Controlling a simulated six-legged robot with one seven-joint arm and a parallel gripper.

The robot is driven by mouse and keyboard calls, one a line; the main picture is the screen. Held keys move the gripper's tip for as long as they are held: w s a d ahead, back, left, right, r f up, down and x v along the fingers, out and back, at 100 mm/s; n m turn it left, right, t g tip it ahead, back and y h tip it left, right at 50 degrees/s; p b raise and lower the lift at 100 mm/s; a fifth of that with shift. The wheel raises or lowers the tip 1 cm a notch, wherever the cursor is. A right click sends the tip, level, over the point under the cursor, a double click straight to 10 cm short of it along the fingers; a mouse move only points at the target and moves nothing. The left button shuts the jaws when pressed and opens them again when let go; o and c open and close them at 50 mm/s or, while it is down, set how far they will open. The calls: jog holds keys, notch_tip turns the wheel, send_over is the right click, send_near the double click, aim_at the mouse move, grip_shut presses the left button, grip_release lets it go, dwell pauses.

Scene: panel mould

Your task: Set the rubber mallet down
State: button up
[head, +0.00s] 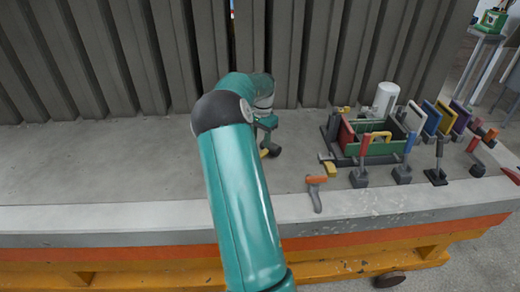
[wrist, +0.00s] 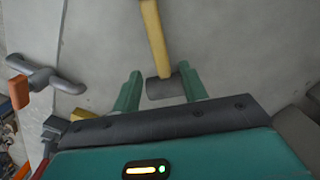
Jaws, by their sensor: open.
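The rubber mallet has a dark grey head and a yellow handle. In the wrist view its head (wrist: 164,89) is between my two green fingertips, and its handle (wrist: 155,35) runs up to the top edge. It appears to lie on the grey concrete surface. My gripper (wrist: 160,88) is open, with a finger on each side of the head and a visible gap on the left; contact on the right is unclear. In the head view my gripper (head: 268,128) points down over the mallet (head: 274,151), which is partly hidden by my arm.
To the right, an orange-handled grey tool (head: 316,190) lies near the front edge; it also shows in the wrist view (wrist: 45,77). Behind it is a green and red toolbox (head: 375,149), a white cylinder (head: 385,98) and several upright tools. Ribbed panels close the back. The left surface is clear.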

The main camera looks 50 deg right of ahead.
aim_at(261, 153)
jog(key=w+a+r+n+t, duration=0.2)
jog(key=a+r+n, duration=0.2)
jog(key=a+r, duration=1)
jog(key=s+a+r+n+t, duration=0.1)
jog(key=a+r+n, duration=0.15)
jog(key=a, duration=0.55)
jog(key=s+a+r+n, duration=0.1)
jog(key=a+r+n, duration=0.15)
jog(key=a, duration=0.55)
jog(key=s+a+n+t, duration=0.1)
jog(key=s+a+n, duration=0.4)
jog(key=a, duration=0.5)
jog(key=s+a+f+n+t, duration=0.1)
jog(key=s+a+n, duration=0.3)
jog(key=s+a, duration=0.5)
jog(key=shift+a+f+n+t+h, duration=0.2)
jog(key=shift+a+n+t+h, duration=0.1)
jog(key=shift+a+n+h, duration=0.15)
jog(key=shift+c, duration=0.7)
jog(key=shift+d, duration=0.1)
